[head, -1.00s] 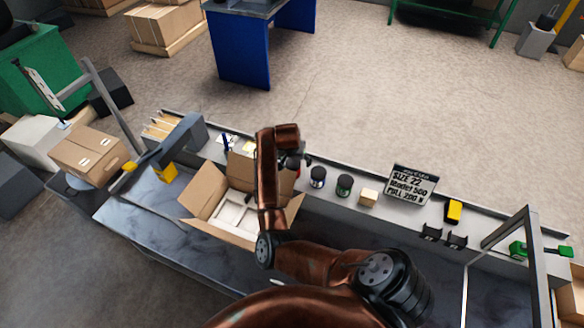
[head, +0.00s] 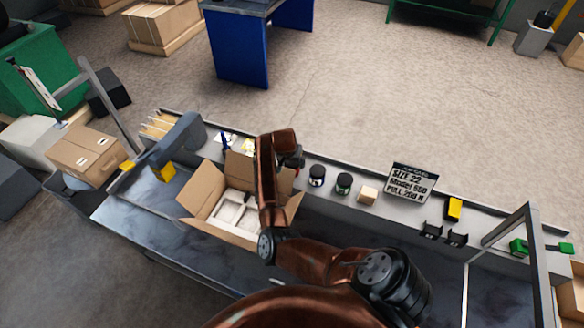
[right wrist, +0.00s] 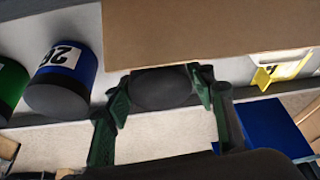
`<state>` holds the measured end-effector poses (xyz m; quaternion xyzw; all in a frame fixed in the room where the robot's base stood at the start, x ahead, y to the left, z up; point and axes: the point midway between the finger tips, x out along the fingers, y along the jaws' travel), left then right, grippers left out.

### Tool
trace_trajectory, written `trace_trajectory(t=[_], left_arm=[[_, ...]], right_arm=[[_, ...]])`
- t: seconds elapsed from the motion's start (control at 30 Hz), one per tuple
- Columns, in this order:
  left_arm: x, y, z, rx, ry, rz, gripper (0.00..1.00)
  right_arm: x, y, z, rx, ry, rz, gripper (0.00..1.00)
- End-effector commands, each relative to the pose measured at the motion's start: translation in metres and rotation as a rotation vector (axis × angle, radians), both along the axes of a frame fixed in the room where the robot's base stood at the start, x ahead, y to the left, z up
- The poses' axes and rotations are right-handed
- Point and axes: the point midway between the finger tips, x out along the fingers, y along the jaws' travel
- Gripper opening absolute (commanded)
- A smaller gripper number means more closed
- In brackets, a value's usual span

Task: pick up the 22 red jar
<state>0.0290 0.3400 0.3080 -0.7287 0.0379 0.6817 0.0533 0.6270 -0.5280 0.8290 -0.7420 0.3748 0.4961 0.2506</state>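My right gripper (head: 291,160) is over the back shelf, beside the open carton. In the right wrist view its green fingers (right wrist: 160,95) stand on both sides of a jar's dark lid (right wrist: 162,88), very near or touching it. A cardboard flap hides that jar's body, so its colour and number cannot be read. Next to it in that view are a blue jar (right wrist: 68,72) with a white number label and a green jar (right wrist: 10,88). In the head view, the blue jar (head: 316,176) and green jar (head: 343,184) stand right of my gripper. My left gripper is not in view.
The open carton (head: 196,203) with a white divider stands on the bench beside my right forearm; its flap (right wrist: 205,30) is close to the gripper. A small box (head: 367,195) and a black sign reading SIZE 22 (head: 411,181) are farther right on the shelf.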

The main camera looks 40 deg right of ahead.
Motion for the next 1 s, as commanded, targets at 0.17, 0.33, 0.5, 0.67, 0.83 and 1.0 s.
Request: trace_trajectory(t=[0.17,0.33,0.5,0.67,0.83,1.0], left_arm=[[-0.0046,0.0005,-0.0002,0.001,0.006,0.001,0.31],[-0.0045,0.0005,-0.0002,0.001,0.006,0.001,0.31],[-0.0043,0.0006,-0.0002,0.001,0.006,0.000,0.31],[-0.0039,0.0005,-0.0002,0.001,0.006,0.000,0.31],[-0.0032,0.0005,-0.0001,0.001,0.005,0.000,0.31],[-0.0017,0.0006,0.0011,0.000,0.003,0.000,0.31]], right_arm=[[0.0000,0.0002,0.0001,0.000,0.000,0.000,0.37],[0.0001,0.0001,0.0001,0.000,0.000,0.000,0.25],[0.0002,0.0002,0.0002,0.000,0.000,0.000,0.13],[0.0002,0.0004,0.0001,0.001,-0.001,0.000,0.02],[0.0011,-0.0004,0.0021,-0.003,-0.003,0.000,0.01],[0.0016,-0.0007,0.0086,-0.004,-0.005,0.000,0.01]])
